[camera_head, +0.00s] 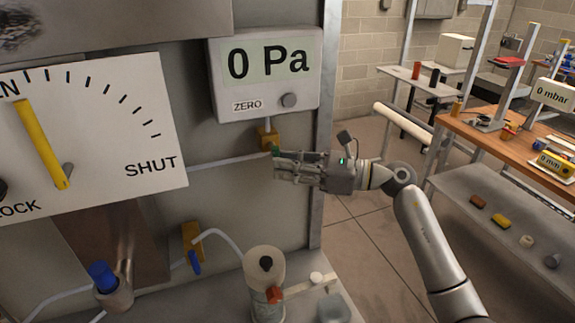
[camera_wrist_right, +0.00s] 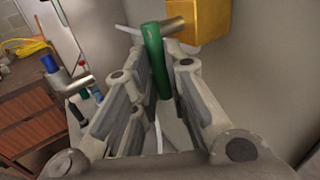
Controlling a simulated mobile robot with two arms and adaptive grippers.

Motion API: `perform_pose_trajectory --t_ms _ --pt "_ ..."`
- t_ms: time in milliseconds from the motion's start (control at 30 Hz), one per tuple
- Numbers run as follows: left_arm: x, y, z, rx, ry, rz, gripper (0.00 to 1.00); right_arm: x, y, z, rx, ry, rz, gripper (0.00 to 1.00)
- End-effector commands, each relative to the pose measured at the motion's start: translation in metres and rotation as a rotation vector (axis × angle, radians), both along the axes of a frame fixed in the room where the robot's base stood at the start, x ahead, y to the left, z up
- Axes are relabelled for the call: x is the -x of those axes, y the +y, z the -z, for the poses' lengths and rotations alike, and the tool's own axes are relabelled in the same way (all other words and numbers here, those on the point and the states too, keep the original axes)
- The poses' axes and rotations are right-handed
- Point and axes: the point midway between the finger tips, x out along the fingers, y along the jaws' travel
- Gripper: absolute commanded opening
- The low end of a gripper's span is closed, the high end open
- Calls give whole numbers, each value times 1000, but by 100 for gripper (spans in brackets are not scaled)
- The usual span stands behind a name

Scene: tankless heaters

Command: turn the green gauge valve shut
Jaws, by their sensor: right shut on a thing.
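The green gauge valve handle (camera_wrist_right: 155,60) is a green lever on a metal stem beside a yellow valve block (camera_wrist_right: 205,20) in the right wrist view. The handle hangs down from the stem between the fingers of my right gripper (camera_wrist_right: 168,85), which is shut on it. In the head view my right gripper (camera_head: 278,167) reaches in from the right to the yellow block (camera_head: 267,137) under the pressure gauge. There only a bit of green (camera_head: 275,151) shows at the fingertips; the fingers hide the rest. My left gripper is not in view.
The gauge (camera_head: 272,72) above reads 0 Pa. A white dial board (camera_head: 100,125) marked SHUT, with a yellow pointer (camera_head: 40,145), stands left. A blue-handled valve (camera_head: 103,275) and a white cylinder (camera_head: 265,275) are below. Floor at right is open before a workbench (camera_head: 520,137).

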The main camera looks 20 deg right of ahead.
Motion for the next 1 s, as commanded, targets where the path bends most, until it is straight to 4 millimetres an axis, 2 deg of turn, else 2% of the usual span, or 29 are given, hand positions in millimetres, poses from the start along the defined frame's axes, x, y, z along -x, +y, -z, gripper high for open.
perform_pose_trajectory --t_ms 367,667,1000 --pt "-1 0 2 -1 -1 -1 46 0 -4 -3 112 -6 1 0" --pt "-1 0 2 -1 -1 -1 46 -1 -12 -12 364 -16 3 0" --pt "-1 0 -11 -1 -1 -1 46 -1 -17 -25 683 -26 3 0"
